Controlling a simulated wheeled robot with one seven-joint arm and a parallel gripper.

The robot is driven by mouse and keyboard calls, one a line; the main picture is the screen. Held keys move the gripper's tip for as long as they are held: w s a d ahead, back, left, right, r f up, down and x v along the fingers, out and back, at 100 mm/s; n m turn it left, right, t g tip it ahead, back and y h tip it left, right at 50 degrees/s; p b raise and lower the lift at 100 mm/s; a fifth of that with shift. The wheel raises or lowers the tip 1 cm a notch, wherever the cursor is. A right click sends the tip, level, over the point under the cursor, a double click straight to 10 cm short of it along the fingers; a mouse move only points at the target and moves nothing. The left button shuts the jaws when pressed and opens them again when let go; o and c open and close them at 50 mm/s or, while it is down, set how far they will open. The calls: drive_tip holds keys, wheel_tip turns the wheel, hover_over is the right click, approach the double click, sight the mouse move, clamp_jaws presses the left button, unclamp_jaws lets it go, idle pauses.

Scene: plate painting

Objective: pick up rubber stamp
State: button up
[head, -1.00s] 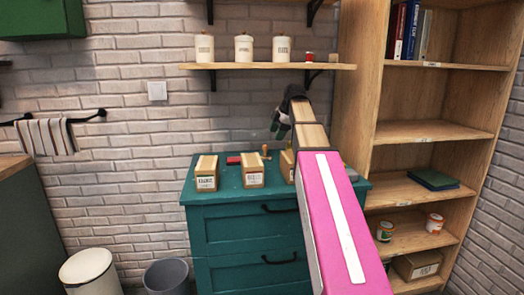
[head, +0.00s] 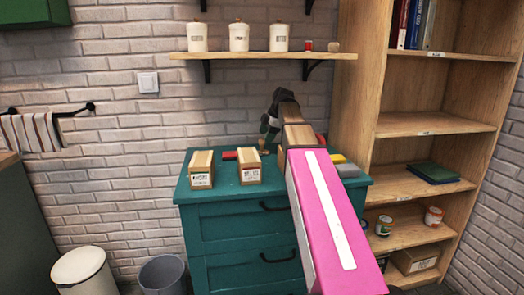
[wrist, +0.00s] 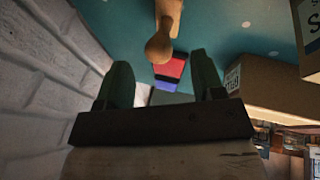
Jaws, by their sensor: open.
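The rubber stamp, with a light wooden rounded handle, stands on the teal cabinet top (head: 215,158), largely hidden by my gripper in the head view. In the wrist view the stamp (wrist: 163,38) shows at the top centre, its round knob pointing toward my gripper. My gripper (head: 265,132) is just above the stamp in the head view. In the wrist view my gripper (wrist: 162,85) has its two dark green fingers spread apart with nothing between them. The knob lies just beyond the fingertips, between their lines and apart from them.
Two wooden boxes with labels (head: 201,170) (head: 249,168) stand left of the stamp. A yellow item (head: 338,158) and a grey item (head: 348,170) lie to the right. A shelf (head: 265,56) with canisters hangs above; a bookcase (head: 425,124) stands right.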

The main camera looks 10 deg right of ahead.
sight(262, 147)
drive_tip(key=x, duration=0.5)
drive_tip(key=shift+w+r, duration=0.1)
drive_tip(key=c, duration=1)
